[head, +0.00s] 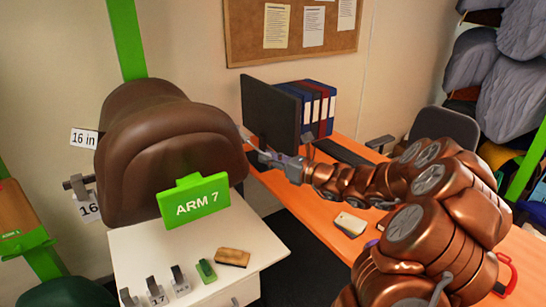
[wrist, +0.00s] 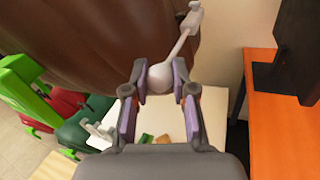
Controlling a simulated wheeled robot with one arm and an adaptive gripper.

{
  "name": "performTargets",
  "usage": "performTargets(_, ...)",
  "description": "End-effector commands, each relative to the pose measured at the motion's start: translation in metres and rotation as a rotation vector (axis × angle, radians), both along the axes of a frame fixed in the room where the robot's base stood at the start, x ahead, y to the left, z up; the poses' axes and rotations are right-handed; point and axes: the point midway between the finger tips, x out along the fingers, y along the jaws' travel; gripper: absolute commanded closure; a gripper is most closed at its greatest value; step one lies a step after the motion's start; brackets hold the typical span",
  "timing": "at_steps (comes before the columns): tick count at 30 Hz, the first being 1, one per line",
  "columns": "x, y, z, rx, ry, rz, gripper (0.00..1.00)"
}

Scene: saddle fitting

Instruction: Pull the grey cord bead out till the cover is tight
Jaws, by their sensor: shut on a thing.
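The brown saddle cover (head: 165,140) sits on a stand at the left in the head view. It fills the upper left of the wrist view (wrist: 95,40). My gripper (head: 262,155) reaches in from the right, beside the saddle's right edge. In the wrist view my gripper (wrist: 160,84) is shut on the pale grey cord bead (wrist: 160,76), with a finger pad on each side. A light grey cord (wrist: 181,42) runs from the bead up to a small pale block (wrist: 194,15) near the saddle's edge. The bead is hidden in the head view.
A white cabinet (head: 190,248) below the saddle bears a green "ARM 7" sign (head: 195,200), several grey clips, a green block and a brush (head: 233,257). An orange desk (head: 310,215) with a monitor (head: 270,112) and binders stands to the right.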

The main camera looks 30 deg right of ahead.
Motion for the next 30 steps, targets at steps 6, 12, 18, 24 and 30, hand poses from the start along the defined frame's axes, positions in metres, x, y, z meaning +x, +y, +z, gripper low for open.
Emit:
performTargets(6, 0.000, -0.001, -0.001, -0.001, 0.002, -0.002, 0.67)
performTargets(12, 0.000, 0.000, -0.001, -0.001, 0.002, 0.000, 0.47)
performTargets(18, 0.000, -0.001, 0.000, 0.000, 0.001, -0.001, 0.47)
performTargets(24, -0.005, -0.003, 0.000, -0.001, 0.001, -0.002, 0.47)
performTargets(30, -0.026, -0.014, 0.000, 0.000, 0.000, -0.004, 0.47)
